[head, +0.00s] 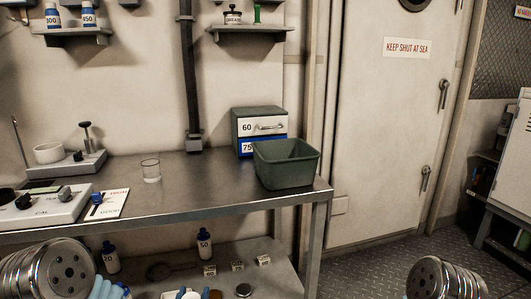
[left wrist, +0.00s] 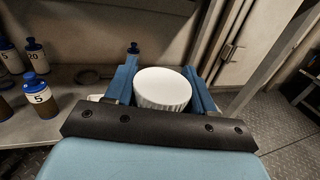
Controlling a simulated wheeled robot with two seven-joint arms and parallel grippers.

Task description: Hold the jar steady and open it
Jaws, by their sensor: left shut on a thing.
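The jar shows as a white ribbed round lid (left wrist: 163,88) in the left wrist view, seen from above. Its body below is hidden by the lid and by my gripper. My left gripper (left wrist: 163,92) has its blue fingers on either side of the jar and is shut on it. In the head view my left gripper (head: 192,294) shows only as small blue and white parts at the bottom edge, in front of the lower shelf. The right gripper is out of view; only my right arm's metal link shows at bottom right.
A steel bench (head: 220,175) carries a green-grey bin (head: 285,170), a drawer unit (head: 245,122) and a clear glass (head: 151,171). Blue-capped bottles, one marked 50 (head: 204,246), and small labelled blocks stand on the lower shelf. The floor right of the bench is clear.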

